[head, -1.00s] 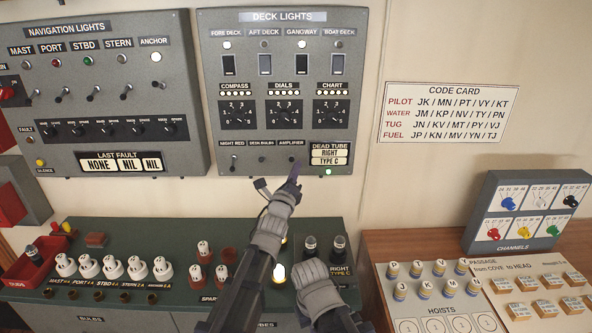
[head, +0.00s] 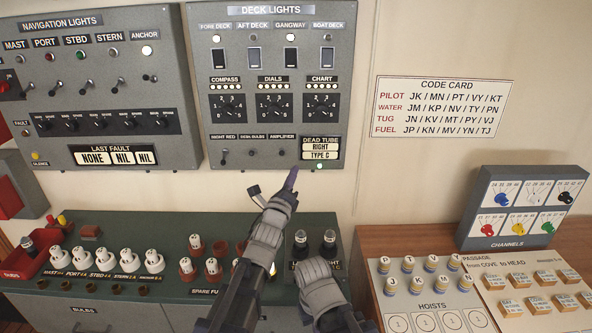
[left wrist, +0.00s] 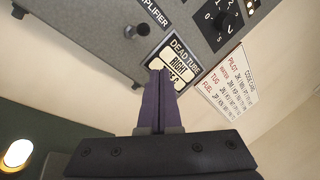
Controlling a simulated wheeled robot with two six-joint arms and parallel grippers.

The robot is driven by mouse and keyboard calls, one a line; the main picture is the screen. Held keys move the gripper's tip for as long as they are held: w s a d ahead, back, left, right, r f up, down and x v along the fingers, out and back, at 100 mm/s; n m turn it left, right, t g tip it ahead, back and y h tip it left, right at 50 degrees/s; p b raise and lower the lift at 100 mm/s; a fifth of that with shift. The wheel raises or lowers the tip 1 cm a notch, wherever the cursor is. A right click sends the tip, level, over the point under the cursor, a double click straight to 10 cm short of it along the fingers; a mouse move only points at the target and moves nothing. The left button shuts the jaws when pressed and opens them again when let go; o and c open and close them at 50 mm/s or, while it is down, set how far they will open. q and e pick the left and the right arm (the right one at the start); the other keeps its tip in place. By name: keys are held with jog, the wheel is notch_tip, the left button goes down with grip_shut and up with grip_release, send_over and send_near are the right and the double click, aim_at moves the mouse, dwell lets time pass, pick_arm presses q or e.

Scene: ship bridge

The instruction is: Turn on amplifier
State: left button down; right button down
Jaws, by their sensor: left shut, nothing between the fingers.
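The amplifier switch (head: 281,152) is a small toggle under the AMPLIFIER label on the deck lights panel (head: 350,60). In the left wrist view the toggle (left wrist: 135,31) stands out from the panel, up and left of my fingers. My left gripper (head: 292,172) is shut and empty, just below the panel's lower edge and below the toggle, apart from it. In the left wrist view its purple fingers (left wrist: 160,73) overlap the DEAD TUBE plate (left wrist: 186,56). My right arm shows at the bottom centre of the head view, but its fingers are hidden.
The navigation lights panel (head: 188,95) is at the left. Below, a green bench (head: 170,222) carries several bulbs and tubes near my arms. A wooden desk (head: 400,240) with the channels box (head: 478,190) stands at the right.

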pick_arm(q)
jog(key=s, duration=0.1)
jog(key=s+a, duration=0.1)
jog(key=s, duration=0.1)
jog(key=s+r+p, duration=0.1)
jog(key=shift+s+a+r, duration=0.1)
jog(key=shift+s+a, duration=0.15)
jog(key=shift+s, duration=0.1)
jog(key=s+a+f+n+g+y, duration=0.1)
jog(key=s+f+n+g+y, duration=0.2)
jog(key=f+n+g, duration=0.35)
jog(key=s+a+f+n+g+y, duration=0.1)
jog(key=s+f+n+g+y, duration=0.2)
jog(key=f+n, duration=0.65)
jog(key=s+a+f+n+g, duration=0.1)
jog(key=s+f+n+g, duration=0.3)
jog(key=s, duration=0.6)
jog(key=s+a+f+n+g+y, duration=0.1)
jog(key=s+f+n+g, duration=0.4)
jog(key=s, duration=0.6)
jog(key=shift+f+g, duration=0.45)
jog(key=shift+g, duration=0.2)
